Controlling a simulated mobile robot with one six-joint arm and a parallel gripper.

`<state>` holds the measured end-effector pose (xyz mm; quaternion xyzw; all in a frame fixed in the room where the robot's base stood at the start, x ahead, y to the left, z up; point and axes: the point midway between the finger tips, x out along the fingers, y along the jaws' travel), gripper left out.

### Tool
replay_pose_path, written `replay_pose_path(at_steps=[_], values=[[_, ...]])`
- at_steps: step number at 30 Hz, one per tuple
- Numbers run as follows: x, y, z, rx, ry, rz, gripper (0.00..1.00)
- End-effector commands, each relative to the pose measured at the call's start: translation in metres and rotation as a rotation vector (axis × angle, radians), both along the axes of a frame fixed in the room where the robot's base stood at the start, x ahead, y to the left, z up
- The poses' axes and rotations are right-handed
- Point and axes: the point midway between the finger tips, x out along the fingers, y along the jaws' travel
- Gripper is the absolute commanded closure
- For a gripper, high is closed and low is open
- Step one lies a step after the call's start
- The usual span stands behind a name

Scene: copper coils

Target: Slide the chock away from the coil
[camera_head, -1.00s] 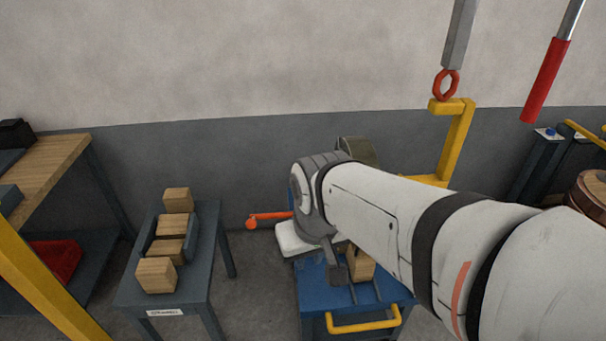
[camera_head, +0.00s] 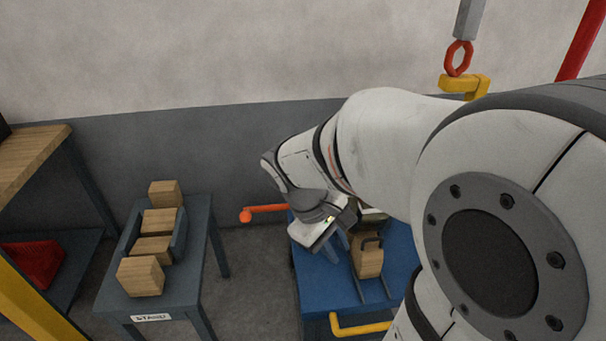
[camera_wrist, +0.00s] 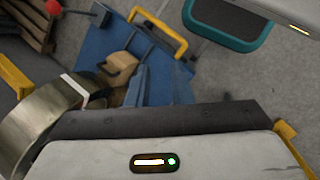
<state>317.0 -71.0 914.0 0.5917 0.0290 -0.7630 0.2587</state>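The wooden chock (camera_head: 368,262) with a dark handle sits on the blue cart top (camera_head: 318,277) in the head view. It also shows in the wrist view (camera_wrist: 118,69), upper left of centre. The metallic coil (camera_wrist: 35,120) with a white strap stands at the left of the wrist view, close to the chock; my arm hides most of it in the head view. My gripper (camera_head: 343,218) is above the cart, just behind and left of the chock, apart from it as far as I can see. Its fingertips are not clear, and I see nothing held.
A stand (camera_head: 188,290) with several wooden blocks is left of the cart, with floor between. The cart has a yellow handle (camera_head: 360,327) in front. An orange-red bar (camera_head: 262,210) sticks out behind the cart. A yellow hook (camera_head: 466,84) hangs at upper right.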

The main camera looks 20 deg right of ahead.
Motion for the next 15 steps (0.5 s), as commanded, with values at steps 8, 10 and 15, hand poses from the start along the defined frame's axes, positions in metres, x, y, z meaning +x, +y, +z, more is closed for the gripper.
replay_pose_path(at_steps=[8, 10, 15], values=[[0.049, -0.074, -0.121, -0.365, 0.555, 0.371, 0.80], [0.067, -0.088, -0.143, -0.449, 0.686, 0.451, 0.80], [0.109, -0.108, -0.186, -0.626, 0.948, 0.602, 0.80]])
